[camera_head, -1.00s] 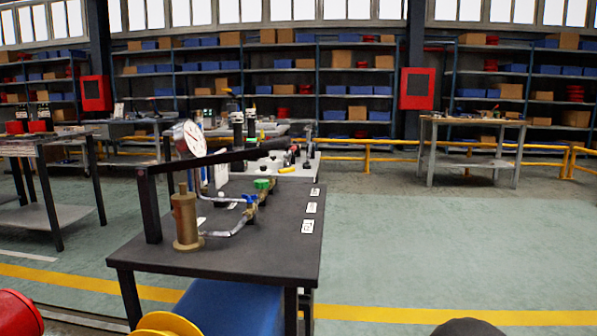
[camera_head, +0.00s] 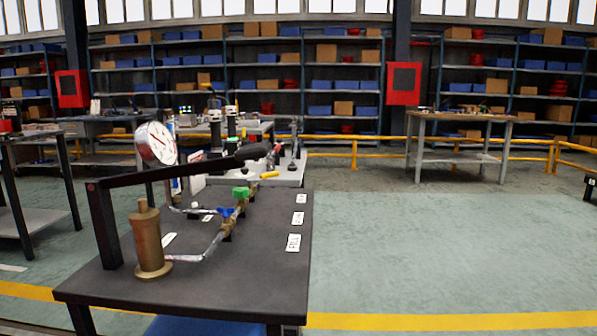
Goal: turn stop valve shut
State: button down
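A dark table (camera_head: 262,285) on the left carries a pipe run with small valves. A blue-handled valve (camera_head: 226,212) is nearest, a green-handled valve (camera_head: 241,192) is just behind it, and a yellow handle (camera_head: 269,175) shows farther back. I cannot tell which is the stop valve or how far any is turned. White labels stand along the right edge; the nearest (camera_head: 293,243) seems to read FILL, the others are too small to read. My gripper is not in view.
A brass cylinder (camera_head: 149,242), a long black lever (camera_head: 185,170) and a round gauge (camera_head: 156,144) stand on the table's left side. The floor (camera_head: 410,250) to the right is clear. A yellow rail (camera_head: 353,154) and a workbench (camera_head: 462,118) are behind.

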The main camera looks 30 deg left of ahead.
aim_at(271, 174)
jog(key=i, duration=2.8)
jog(key=u, duration=2.15)
